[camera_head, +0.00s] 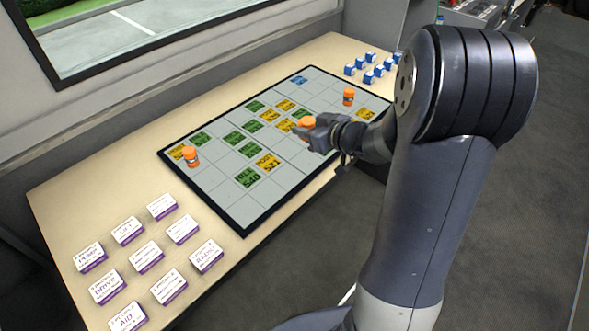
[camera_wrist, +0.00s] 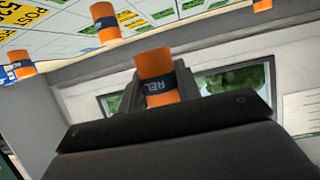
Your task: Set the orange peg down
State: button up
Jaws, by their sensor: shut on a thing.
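An orange peg (camera_head: 307,122) is held in my gripper (camera_head: 312,128) over the right half of the gridded board (camera_head: 225,206). In the wrist view the same orange peg (camera_wrist: 154,64), with a dark lettered band, stands between the fingers of my gripper (camera_wrist: 165,82). Whether its base touches the board is hidden. Another orange peg (camera_head: 348,97) stands on the board toward the far right, and one more orange peg (camera_head: 191,157) stands near its left edge. Other orange pegs also show in the wrist view (camera_wrist: 105,22).
Several white-and-purple blocks (camera_head: 148,257) sit on the table's near left. Small blue-and-white blocks (camera_head: 368,70) stand at the far right. Many board cells are bare.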

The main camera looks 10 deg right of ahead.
aim_at(308, 162)
notch_tip(308, 162, down, 9)
jog(key=shift+b, duration=1.1)
jog(key=shift+f, duration=0.2)
jog(key=o, duration=1)
jog(key=shift+d, duration=0.1)
jog(key=shift+r, duration=0.1)
jog(key=shift+r, duration=0.15)
jog(key=shift+s+d+r, duration=0.1)
jog(key=shift+s+d, duration=0.05)
jog(key=p+v, duration=0.1)
jog(key=v, duration=1)
jog(key=shift+s+r+p, duration=0.1)
jog(key=shift+s+p, duration=0.1)
jog(key=shift+p, duration=0.1)
